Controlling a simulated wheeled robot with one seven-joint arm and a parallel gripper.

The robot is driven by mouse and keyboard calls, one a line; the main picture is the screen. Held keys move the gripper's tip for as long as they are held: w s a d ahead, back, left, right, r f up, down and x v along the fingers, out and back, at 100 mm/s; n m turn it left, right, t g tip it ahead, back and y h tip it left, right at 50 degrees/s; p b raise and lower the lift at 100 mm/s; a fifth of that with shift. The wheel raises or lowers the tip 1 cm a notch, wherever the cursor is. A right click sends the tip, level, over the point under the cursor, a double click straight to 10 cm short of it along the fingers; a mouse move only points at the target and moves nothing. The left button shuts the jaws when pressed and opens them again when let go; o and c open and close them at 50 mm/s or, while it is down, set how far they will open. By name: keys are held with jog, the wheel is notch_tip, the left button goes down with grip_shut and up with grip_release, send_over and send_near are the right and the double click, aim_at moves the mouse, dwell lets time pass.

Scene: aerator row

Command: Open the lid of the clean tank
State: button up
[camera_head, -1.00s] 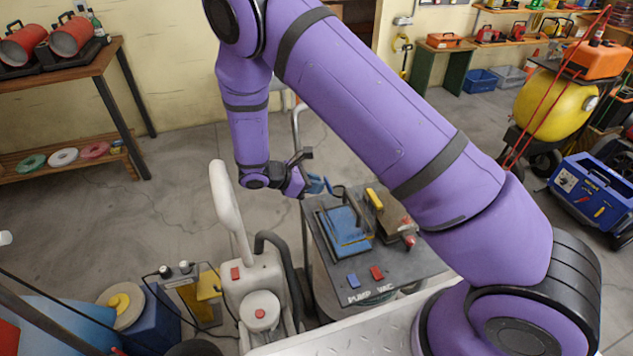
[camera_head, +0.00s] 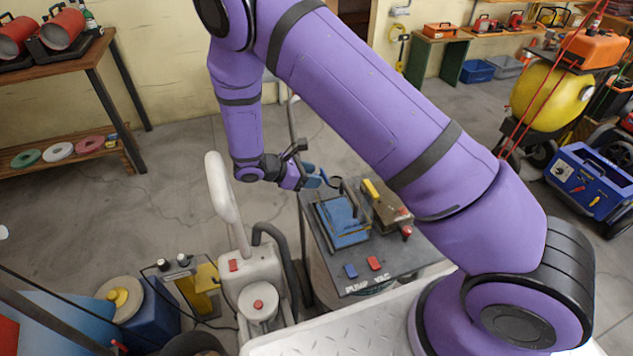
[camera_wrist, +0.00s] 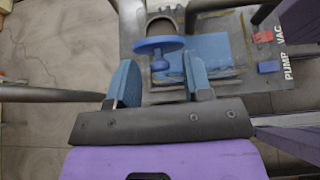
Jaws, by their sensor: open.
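A machine top marked PUMP VAC (camera_head: 335,262) carries a square blue lid (camera_head: 343,222), which I take to be the clean tank's; it looks closed. The lid also shows in the wrist view (camera_wrist: 213,48), with a round blue disc on a short stem (camera_wrist: 158,46) in front of it. My gripper (camera_head: 316,178) hangs at the far left corner of the machine top. In the wrist view my gripper (camera_wrist: 160,78) is open and empty, with the disc ahead between its blue fingers. I cannot tell its height above the lid.
A brown lid with a yellow handle (camera_head: 391,210) sits right of the blue lid. A blue button (camera_head: 351,271) and a red button (camera_head: 374,263) lie in front. A grey machine with a tall handle (camera_head: 222,190) stands on the left. The floor behind is clear.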

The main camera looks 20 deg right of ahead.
jog(key=s+r, duration=0.2)
jog(key=s, duration=0.6)
jog(key=s+r, duration=0.2)
jog(key=s, duration=0.6)
jog(key=shift+d+r, duration=0.4)
jog(key=s+d+r+m+y, duration=0.1)
jog(key=d+r+m+y, duration=0.1)
jog(key=r+m, duration=0.35)
jog(key=d+r+m+g+y, duration=0.1)
jog(key=d+r+m+y, duration=0.15)
jog(key=r, duration=0.65)
jog(key=s+d+r+m+y, duration=0.1)
jog(key=r+m+y, duration=0.2)
jog(key=r, duration=0.4)
jog(key=s+d+r+m+t+y, duration=0.2)
jog(key=s+r+m+t, duration=0.1)
jog(key=s+r, duration=0.2)
jog(key=s+d+r+m+t+y, duration=0.2)
jog(key=s+r, duration=0.4)
jog(key=r, duration=0.3)
jog(key=shift+r+m+t, duration=0.35)
jog(key=shift+m+t, duration=0.25)
jog(key=shift+m, duration=0.5)
